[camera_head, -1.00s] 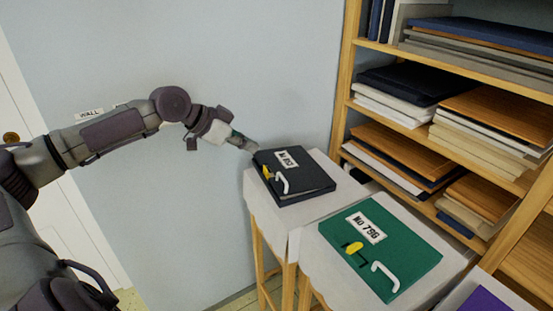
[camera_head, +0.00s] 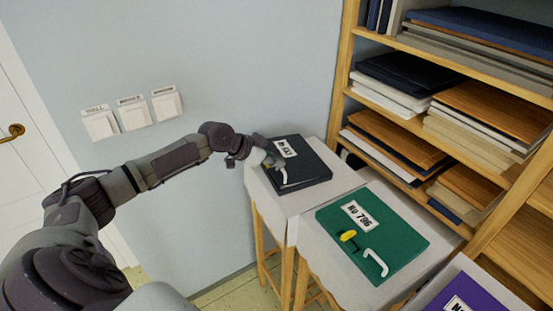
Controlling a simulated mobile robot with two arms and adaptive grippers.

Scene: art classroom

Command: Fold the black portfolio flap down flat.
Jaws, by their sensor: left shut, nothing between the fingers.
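The black portfolio (camera_head: 309,162) lies on a light-topped stand against the wall. It looks flat and closed, with a white number label (camera_head: 284,148) and a white handle (camera_head: 282,176) on its left part. I see no flap standing up from it. My left gripper (camera_head: 268,160) is shut and empty at the portfolio's left edge, between the label and the handle. It hides the yellow clasp there. I cannot tell whether the fingertips touch the cover. My right gripper is out of view.
A green portfolio (camera_head: 386,228) lies on the adjoining stand, and a purple one (camera_head: 470,295) is at the lower right. A wooden shelf (camera_head: 345,75) with stacked boards stands right behind. Wall switches (camera_head: 133,113) are at the left.

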